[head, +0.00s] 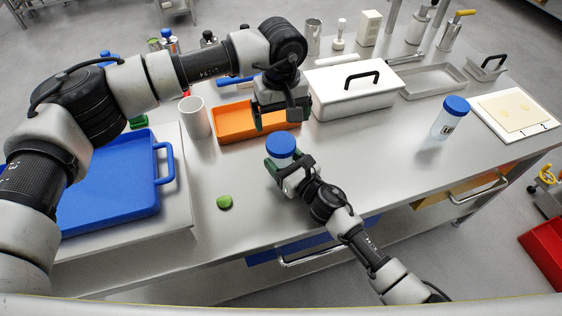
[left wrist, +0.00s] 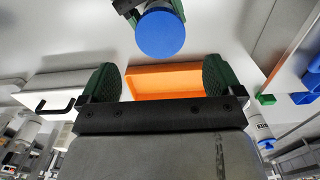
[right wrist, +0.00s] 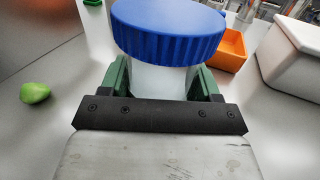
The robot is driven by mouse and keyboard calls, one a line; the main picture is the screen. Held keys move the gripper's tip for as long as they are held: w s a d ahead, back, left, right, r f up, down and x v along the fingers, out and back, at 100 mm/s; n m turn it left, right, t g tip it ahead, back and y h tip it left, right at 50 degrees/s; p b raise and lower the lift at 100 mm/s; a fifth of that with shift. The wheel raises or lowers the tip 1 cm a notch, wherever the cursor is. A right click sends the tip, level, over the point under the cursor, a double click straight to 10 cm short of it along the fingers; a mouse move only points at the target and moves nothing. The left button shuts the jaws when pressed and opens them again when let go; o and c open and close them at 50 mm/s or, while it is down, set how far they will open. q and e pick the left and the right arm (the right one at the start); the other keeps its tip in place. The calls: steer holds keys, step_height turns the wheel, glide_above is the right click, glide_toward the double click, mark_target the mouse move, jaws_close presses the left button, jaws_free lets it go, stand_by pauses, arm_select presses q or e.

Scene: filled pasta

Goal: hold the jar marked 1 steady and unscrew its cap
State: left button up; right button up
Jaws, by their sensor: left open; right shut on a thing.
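A white jar (right wrist: 160,80) with a ribbed blue cap stands upright between the fingers of my right gripper (head: 284,168), which is shut on its body. Its blue cap (head: 281,144) is on and shows large in the right wrist view (right wrist: 168,28). Any mark on this jar is hidden. My left gripper (head: 276,120) is open and empty, above and just behind the cap; in the left wrist view the cap (left wrist: 161,33) lies beyond the fingertips, apart from them.
An orange tray (head: 232,122) lies behind the held jar, beside a white cup (head: 195,117). A white lidded box (head: 335,98) stands right of it. A blue tray (head: 110,190) is at the left. A green lump (head: 224,202) lies near the front edge. The table's right-middle is clear.

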mark_target(281, 142)
jaws_close()
arm_select(q)
steer(key=m, duration=0.4)
steer(key=shift+m, duration=0.3)
steer(key=m, duration=0.4)
steer(key=shift+f, duration=4)
